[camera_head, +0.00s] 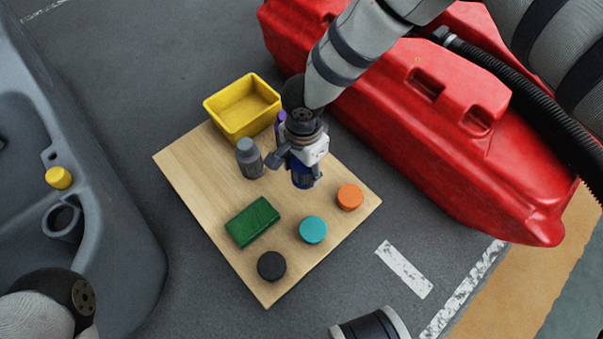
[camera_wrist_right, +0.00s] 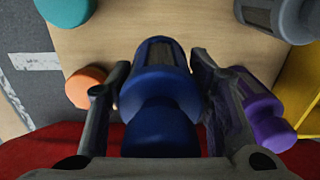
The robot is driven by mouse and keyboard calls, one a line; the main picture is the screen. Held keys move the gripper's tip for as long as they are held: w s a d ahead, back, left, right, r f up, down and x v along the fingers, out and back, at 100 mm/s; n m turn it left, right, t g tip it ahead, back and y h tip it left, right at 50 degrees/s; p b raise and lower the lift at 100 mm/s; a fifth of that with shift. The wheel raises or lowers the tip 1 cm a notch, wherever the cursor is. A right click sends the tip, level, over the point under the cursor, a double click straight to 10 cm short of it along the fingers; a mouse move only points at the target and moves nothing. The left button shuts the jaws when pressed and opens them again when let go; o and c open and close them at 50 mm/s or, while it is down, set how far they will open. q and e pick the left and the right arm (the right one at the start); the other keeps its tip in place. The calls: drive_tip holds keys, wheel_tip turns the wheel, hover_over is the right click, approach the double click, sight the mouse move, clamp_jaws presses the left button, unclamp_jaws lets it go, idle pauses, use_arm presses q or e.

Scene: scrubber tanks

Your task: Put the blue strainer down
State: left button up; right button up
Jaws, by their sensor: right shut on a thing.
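The blue strainer (camera_head: 302,181) is held between the fingers of my right gripper (camera_head: 295,160), over the wooden board (camera_head: 190,160). In the right wrist view the strainer (camera_wrist_right: 160,95) fills the space between the two fingers (camera_wrist_right: 158,100), with its mesh end towards the board. The gripper hides much of it in the head view. I cannot tell whether its lower end touches the board. My left gripper is not in view.
The board also holds a grey strainer (camera_head: 249,158), a purple one (camera_head: 280,128) partly hidden behind the gripper, a yellow bin (camera_head: 243,107), a green sponge (camera_head: 252,222), and orange (camera_head: 349,197), teal (camera_head: 313,229) and black (camera_head: 272,266) caps. A red tank (camera_head: 440,120) stands close by.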

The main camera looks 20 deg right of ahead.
sight(305, 174)
drive_tip(key=shift+w+d+f, duration=0.2)
drive_tip(key=shift+d+f, duration=0.05)
drive_tip(key=shift+f, duration=0.15)
drive_tip(key=f+b, duration=0.2)
drive_tip(key=f, duration=0.1)
drive_tip(key=shift+w+d+f, duration=0.15)
drive_tip(key=shift+d+f, duration=0.05)
drive_tip(key=shift+f, duration=0.1)
drive_tip(key=shift+r, duration=0.1)
drive_tip(key=o, duration=1.3)
drive_tip(key=shift+c, duration=0.2)
wheel_tip(305, 174, up, 12)
drive_tip(key=p, duration=0.5)
drive_tip(key=shift+r, duration=0.1)
